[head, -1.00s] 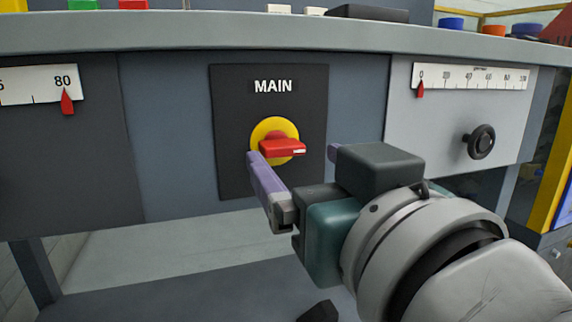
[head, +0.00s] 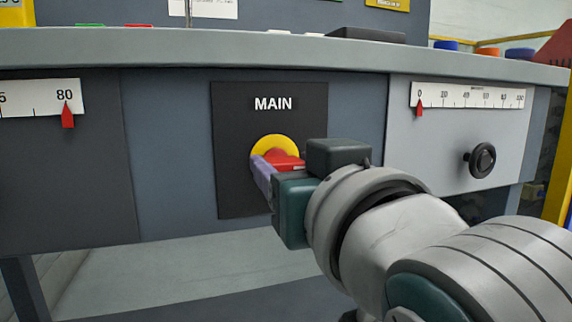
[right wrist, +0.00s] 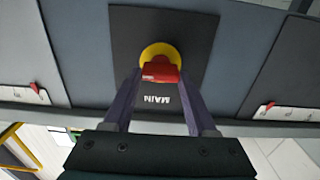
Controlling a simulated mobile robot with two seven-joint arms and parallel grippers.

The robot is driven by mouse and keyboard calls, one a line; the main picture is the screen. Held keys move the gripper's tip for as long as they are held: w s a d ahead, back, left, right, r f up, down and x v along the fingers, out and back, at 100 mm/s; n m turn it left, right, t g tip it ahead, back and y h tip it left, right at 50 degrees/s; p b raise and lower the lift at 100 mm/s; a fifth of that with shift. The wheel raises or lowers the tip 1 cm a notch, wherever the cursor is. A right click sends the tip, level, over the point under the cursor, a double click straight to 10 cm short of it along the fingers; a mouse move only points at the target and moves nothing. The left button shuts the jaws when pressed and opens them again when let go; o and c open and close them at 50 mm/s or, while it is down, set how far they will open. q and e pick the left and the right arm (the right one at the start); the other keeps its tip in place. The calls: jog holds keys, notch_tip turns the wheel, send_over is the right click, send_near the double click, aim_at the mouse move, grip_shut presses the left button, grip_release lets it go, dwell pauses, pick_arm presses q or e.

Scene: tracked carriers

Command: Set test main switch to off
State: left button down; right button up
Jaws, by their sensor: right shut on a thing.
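The main switch is a red rotary handle (head: 284,161) on a yellow disc (head: 268,142), mounted on a black plate (head: 232,190) labelled MAIN. The handle points to the right, roughly level, in the head view. My right gripper (head: 268,168) is at the switch and shut on the red handle. One purple finger shows at the handle's lower left; the other is hidden behind the gripper body. The right wrist view shows the red handle (right wrist: 160,73) between the two finger ends, with the yellow disc (right wrist: 157,48) beyond. My left gripper is not in view.
A scale with a red pointer near 80 (head: 67,115) is on the left panel. On the right panel are a scale with its pointer at 0 (head: 419,106) and a black knob (head: 480,160). The grey ledge (head: 200,45) juts out above the switch.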

jog(key=c, duration=0.7)
jog(key=n+p, duration=0.3)
jog(key=p, duration=0.1)
jog(key=shift+r, duration=0.2)
jog(key=shift+c, duration=0.2)
jog(key=n+p, duration=0.2)
jog(key=n, duration=0.1)
jog(key=shift+a+f+n, duration=0.1)
jog(key=shift+f+n, duration=0.05)
jog(key=shift+n, duration=0.15)
jog(key=n+p, duration=0.1)
jog(key=n, duration=0.1)
jog(key=shift+s+n, duration=0.1)
jog(key=shift+n, duration=0.3)
jog(key=n+p, duration=0.1)
jog(key=n, duration=0.1)
jog(key=shift+a+f+n, duration=0.1)
jog(key=shift+f+n, duration=0.05)
jog(key=shift+n, duration=0.25)
jog(key=n, duration=0.5)
jog(key=shift+f, duration=0.15)
jog(key=shift+n, duration=0.4)
